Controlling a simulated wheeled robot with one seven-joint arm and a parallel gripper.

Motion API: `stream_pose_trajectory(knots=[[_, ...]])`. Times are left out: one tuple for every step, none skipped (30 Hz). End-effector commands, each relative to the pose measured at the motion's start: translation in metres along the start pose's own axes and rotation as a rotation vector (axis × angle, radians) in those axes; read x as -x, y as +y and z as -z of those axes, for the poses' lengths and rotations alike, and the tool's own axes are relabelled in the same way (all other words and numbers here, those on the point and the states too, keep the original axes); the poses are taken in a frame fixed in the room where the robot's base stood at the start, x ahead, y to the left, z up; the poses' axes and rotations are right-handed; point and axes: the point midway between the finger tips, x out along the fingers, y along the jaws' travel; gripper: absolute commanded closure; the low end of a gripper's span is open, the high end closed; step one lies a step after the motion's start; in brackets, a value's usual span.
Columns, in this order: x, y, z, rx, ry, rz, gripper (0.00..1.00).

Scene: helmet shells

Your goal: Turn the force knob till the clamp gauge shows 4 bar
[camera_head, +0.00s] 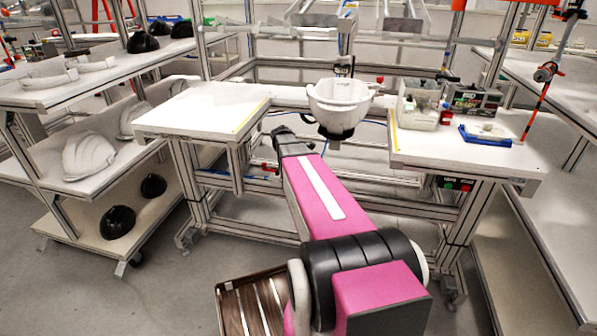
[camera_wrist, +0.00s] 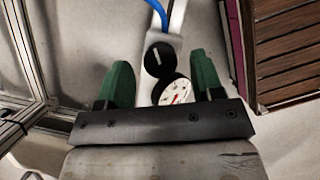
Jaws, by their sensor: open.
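The force knob (camera_wrist: 159,60) is black and round with a white mark, near the middle of the wrist view. Just below it, the clamp gauge (camera_wrist: 177,91) has a white dial with a red needle. Its lower edge is hidden by my gripper's dark crossbar, and its reading is too small to tell. My gripper (camera_wrist: 159,66) is open, its green fingers standing left and right of the knob with a gap on both sides. In the head view my arm hides the gripper, and I cannot make out knob or gauge there.
A blue hose (camera_wrist: 157,12) runs above the knob. A brown slatted panel (camera_wrist: 285,45) lies at the right, metal frame rails (camera_wrist: 30,120) at the left.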

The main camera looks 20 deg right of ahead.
Motion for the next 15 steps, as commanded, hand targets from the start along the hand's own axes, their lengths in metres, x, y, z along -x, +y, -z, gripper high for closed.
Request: stream_pose_trajectory(knots=[[-0.0047,0.0001,-0.0002,0.0,0.0,0.001,0.39],[-0.0066,0.0001,-0.0003,-0.001,0.0,0.001,0.39],[-0.0086,0.0001,-0.0004,-0.001,0.0,0.001,0.39],[-0.0098,0.0001,-0.0004,-0.001,0.0,0.001,0.39],[-0.0108,0.0,-0.0004,-0.001,0.0,0.001,0.39],[-0.0117,0.0,-0.0004,-0.001,0.0,0.0,0.39],[-0.0121,0.0,-0.0003,-0.001,0.0,0.0,0.39],[-0.0124,0.0,-0.0003,-0.001,0.0,0.0,0.39],[-0.0125,0.0,-0.0003,-0.001,0.0,0.0,0.39],[-0.0125,0.0,-0.0003,-0.001,0.0,0.0,0.39],[-0.0125,0.0,-0.0003,-0.001,0.0,0.0,0.39],[-0.0124,0.0,-0.0002,-0.001,0.0,0.0,0.39],[-0.0124,0.0,-0.0002,-0.001,0.0,0.0,0.39],[-0.0124,0.0,-0.0002,-0.001,0.0,0.0,0.39],[-0.0123,0.0,-0.0002,-0.001,0.0,0.0,0.49]])
